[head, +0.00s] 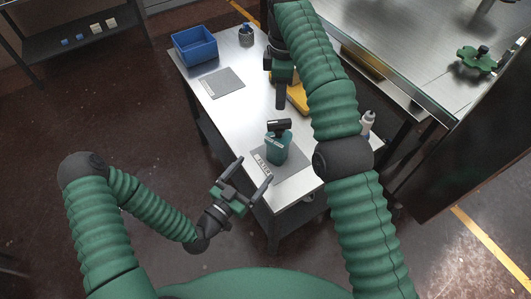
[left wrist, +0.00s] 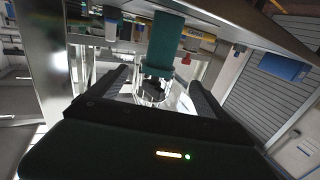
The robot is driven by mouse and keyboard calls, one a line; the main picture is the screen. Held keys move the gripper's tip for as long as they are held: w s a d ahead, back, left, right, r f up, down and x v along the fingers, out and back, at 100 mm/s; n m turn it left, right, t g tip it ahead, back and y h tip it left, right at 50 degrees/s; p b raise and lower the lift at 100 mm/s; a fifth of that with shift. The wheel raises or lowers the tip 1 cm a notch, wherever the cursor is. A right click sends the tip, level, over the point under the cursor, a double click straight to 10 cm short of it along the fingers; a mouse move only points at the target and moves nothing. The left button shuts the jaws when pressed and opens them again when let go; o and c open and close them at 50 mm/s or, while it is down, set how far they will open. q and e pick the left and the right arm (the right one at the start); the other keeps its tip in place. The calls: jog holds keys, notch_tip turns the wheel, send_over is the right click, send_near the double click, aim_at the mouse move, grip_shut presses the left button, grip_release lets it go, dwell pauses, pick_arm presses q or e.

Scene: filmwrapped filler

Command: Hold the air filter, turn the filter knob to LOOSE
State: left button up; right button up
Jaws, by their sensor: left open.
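The air filter (head: 278,151) is a teal block standing upright on a grey labelled mat (head: 295,165) near the table's front end. Its black knob (head: 279,126) is on top, with a bar across it. My right gripper (head: 281,101) points down above the table behind the filter. Its finger gap is not visible. The knob's markings are too small to read.
On the metal table (head: 246,115) are a blue bin (head: 195,47), a dark cup (head: 246,36), another grey mat (head: 222,83) and a yellow item (head: 298,98) partly behind my right arm. A white bottle (head: 367,121) stands at the right edge. A larger bench (head: 405,50) is beyond.

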aim_at(278, 141)
pick_arm(q)
jog(key=x, duration=1.4)
jog(key=shift+d, duration=0.1)
grip_shut()
jog(key=c, duration=0.9)
grip_release()
jog(key=shift+w, duration=0.1)
jog(key=c, duration=1)
jog(key=shift+o, duration=0.2)
